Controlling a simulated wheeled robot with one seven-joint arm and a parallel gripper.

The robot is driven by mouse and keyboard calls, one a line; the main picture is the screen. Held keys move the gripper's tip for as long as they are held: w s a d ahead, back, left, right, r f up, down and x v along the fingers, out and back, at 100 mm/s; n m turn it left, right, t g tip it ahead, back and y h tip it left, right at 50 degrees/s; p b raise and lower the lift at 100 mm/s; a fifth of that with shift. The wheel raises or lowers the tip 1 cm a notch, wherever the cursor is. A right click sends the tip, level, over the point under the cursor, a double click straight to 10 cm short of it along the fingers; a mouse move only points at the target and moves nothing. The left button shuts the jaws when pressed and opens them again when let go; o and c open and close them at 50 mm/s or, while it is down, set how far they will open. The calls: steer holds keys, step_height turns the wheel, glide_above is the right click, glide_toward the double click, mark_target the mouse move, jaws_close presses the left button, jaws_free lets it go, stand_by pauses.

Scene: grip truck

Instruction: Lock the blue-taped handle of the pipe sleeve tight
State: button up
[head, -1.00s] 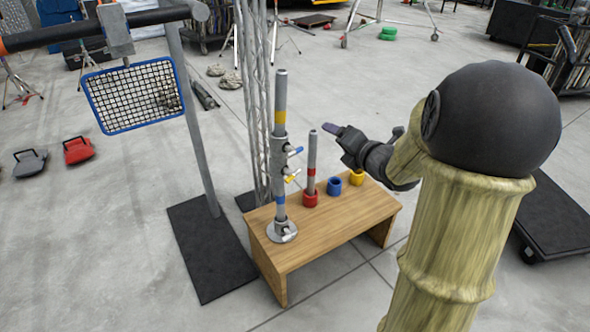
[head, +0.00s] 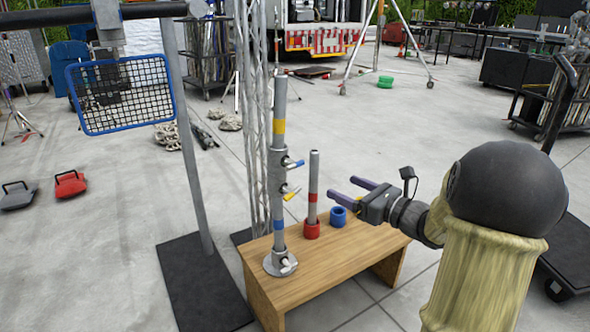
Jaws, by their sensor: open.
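A grey pipe sleeve (head: 276,172) sits around a tall upright pipe (head: 280,100) on a wooden bench. Its blue-taped handle (head: 295,164) sticks out to the right from the upper part of the sleeve. A yellow-taped handle (head: 290,196) sticks out lower down, tilted. My gripper (head: 343,188) is open and empty, to the right of the sleeve and apart from both handles. Its two fingers point left toward the sleeve, a little lower in the picture than the blue-taped handle. How tight either handle is cannot be told.
The wooden bench (head: 315,272) also bears a shorter pipe (head: 313,180) in a red collar, between sleeve and gripper in the picture, and a blue ring (head: 338,217). A lattice truss (head: 250,120) stands behind the tall pipe. A blue-framed mesh panel (head: 122,92) hangs at left.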

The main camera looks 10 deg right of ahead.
mark_target(297, 165)
steer(key=b+x, duration=0.4)
steer(key=x, duration=1.2)
steer(key=shift+a+f, duration=0.15)
steer(key=shift+a, duration=0.05)
steer(key=shift+w+a, duration=0.3)
steer(key=shift+w, duration=0.25)
steer(key=c, duration=1)
